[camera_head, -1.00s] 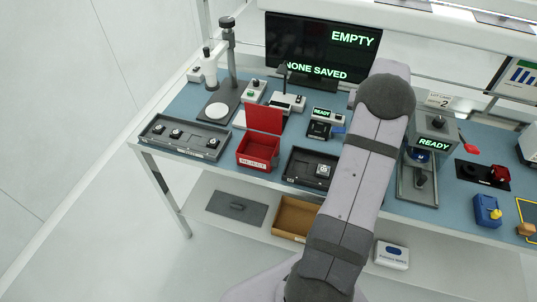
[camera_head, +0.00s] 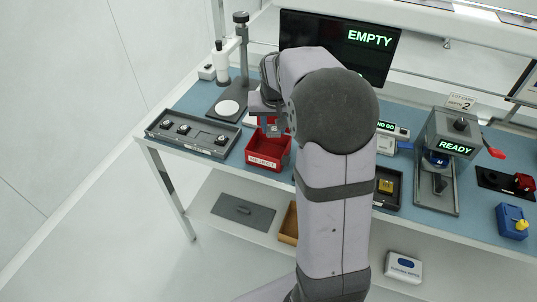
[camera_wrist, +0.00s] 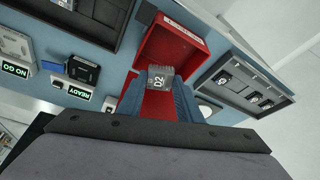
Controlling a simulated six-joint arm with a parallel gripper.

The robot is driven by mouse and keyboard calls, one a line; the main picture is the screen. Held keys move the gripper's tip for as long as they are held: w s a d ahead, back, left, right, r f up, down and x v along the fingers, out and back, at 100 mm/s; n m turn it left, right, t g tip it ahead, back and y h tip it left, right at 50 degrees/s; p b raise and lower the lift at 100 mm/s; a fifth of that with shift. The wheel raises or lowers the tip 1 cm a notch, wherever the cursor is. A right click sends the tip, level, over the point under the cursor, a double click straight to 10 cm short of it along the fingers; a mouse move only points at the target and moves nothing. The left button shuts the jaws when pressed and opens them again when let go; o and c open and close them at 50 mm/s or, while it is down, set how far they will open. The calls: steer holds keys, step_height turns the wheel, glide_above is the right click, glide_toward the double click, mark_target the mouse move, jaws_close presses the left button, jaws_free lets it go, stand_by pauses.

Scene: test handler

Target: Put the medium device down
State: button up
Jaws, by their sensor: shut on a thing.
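My gripper (camera_head: 270,128) is at the red reject bin (camera_head: 264,157), partly hidden by my arm in the head view. In the wrist view, its two bluish fingers (camera_wrist: 160,98) are shut on a small grey device (camera_wrist: 160,78) marked "D2". The device shows against the open inside of the red bin (camera_wrist: 172,50). How high it is held above the bin floor is hard to tell. A dark tray (camera_head: 215,148) with several small devices is left of the bin, apart from the gripper.
A stand with a tall post (camera_head: 242,60) and white disc is behind the bin. A tester (camera_head: 455,147) reading "READY" is at the right. A black tray (camera_head: 388,203) with a yellowish part is partly hidden by my arm. A screen (camera_head: 340,45) reads "EMPTY".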

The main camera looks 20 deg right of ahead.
steer(key=shift+w+a+r, duration=0.1)
steer(key=shift+w+a, duration=0.2)
steer(key=shift+a, duration=0.4)
steer(key=shift+f+p, duration=1.35)
steer(key=shift+f, duration=3.65)
steer(key=shift+f, duration=0.2)
steer(key=o, duration=0.7)
steer(key=shift+o, duration=0.4)
steer(key=shift+s+r, duration=0.1)
steer(key=shift+r, duration=0.5)
steer(key=b+v, duration=0.2)
steer(key=v, duration=0.9)
steer(key=shift+s, duration=0.2)
